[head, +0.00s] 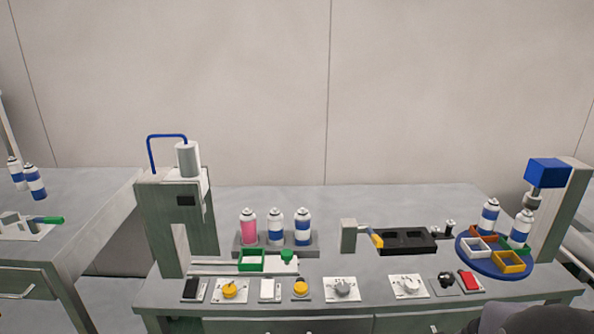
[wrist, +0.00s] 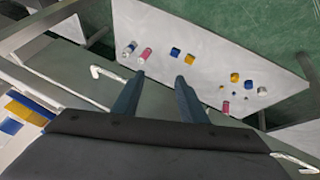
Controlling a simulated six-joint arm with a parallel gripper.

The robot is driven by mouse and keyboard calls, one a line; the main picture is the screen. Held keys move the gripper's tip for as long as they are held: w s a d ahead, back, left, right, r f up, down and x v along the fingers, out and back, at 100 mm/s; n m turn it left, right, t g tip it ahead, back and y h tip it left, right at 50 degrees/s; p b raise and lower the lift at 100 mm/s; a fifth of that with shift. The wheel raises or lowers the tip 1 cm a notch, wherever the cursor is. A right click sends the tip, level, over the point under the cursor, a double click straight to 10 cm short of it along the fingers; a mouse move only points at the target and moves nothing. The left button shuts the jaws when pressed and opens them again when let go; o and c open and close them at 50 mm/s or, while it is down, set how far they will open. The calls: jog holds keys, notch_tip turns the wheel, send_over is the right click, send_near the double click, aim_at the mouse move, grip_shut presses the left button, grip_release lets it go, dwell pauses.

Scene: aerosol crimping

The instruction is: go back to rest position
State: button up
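My gripper (wrist: 159,78) shows in the wrist view with its two dark blue-grey fingers apart and nothing between them. It is high above the floor, and the view beyond the fingertips takes in a grey bench and green floor. The gripper does not show in the head view. In the head view the workbench (head: 330,270) carries a pink can (head: 248,227) and two blue-and-white cans (head: 275,227) in a grey rack (head: 278,247). None of these things is near the fingers.
A grey-green press (head: 155,215) stands at the bench's left. A blue turntable (head: 488,260) with coloured bins and cans is at the right, beside a blue-headed machine (head: 548,172). Knobs and switches line the front edge. A second bench (head: 75,200) stands at the left.

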jog(key=s+a+f+m+g+y+b, duration=0.25)
jog(key=s+a+g, duration=0.35)
jog(key=s+a, duration=0.9)
notch_tip(320, 180, up, 23)
jog(key=w+a+p, duration=0.1)
jog(key=p, duration=2.1)
jog(key=shift+w+a+p, duration=0.2)
jog(key=shift+a+p, duration=0.1)
jog(key=shift+a, duration=0.1)
